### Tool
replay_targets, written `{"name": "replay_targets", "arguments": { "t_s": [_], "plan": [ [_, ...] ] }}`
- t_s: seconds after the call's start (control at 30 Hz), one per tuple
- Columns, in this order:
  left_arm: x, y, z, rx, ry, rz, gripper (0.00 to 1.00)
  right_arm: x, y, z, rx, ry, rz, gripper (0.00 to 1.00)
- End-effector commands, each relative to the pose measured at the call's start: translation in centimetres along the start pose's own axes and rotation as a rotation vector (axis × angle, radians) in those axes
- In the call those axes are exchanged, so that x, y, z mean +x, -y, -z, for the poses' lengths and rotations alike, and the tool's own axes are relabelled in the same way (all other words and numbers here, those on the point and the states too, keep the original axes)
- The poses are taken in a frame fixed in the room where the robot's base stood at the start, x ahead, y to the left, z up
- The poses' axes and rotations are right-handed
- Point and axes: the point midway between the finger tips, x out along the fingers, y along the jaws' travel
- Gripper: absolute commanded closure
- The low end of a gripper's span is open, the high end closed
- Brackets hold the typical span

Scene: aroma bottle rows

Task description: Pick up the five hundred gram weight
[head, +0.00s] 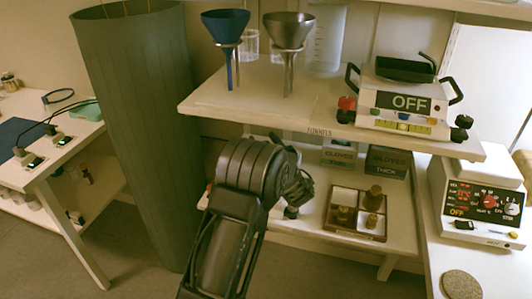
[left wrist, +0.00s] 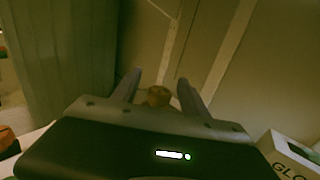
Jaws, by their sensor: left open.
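A wooden box (head: 335,229) on the lower shelf holds brass-brown weights of different sizes. One weight (head: 374,197) stands at the back right, another (head: 343,215) at the front left and a third (head: 371,222) at the front right. I cannot read their markings, so I cannot tell which is five hundred grams. My left arm reaches to the lower shelf, left of the box, and hides much of its gripper in the head view. In the left wrist view my left gripper (left wrist: 160,80) is open, with a small brass-coloured thing (left wrist: 158,95) showing between its fingers; contact is unclear.
A tall grey-green bin (head: 135,120) stands left of my arm. A hotplate (head: 480,203) is at right.

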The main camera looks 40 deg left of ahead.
Motion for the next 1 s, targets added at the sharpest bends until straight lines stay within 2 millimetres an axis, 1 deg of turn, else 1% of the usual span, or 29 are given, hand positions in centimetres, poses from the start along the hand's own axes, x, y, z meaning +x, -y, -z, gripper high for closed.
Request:
{"name": "replay_targets", "arguments": {
  "t_s": [0.03,0.13,0.7,0.77,1.0],
  "plan": [
    [0.64,-0.04,0.02,0.000,0.001,-0.001,0.48,0.00,0.00,0.00,0.000,0.000,0.000,0.52],
    [1.25,-0.02,0.06,0.000,-0.001,0.000,0.48,-0.01,0.00,0.00,0.000,0.000,0.000,0.52],
    [1.27,-0.01,0.02,0.000,0.000,0.000,0.48,0.00,0.00,0.00,0.000,0.000,0.000,0.52],
    [1.26,-0.01,0.01,0.000,0.000,0.000,0.51,0.00,0.00,0.00,0.000,0.000,0.000,0.52],
    [1.26,0.00,0.01,0.000,0.000,0.000,0.71,0.00,0.00,0.00,0.000,0.000,0.000,0.52]
  ]
}}
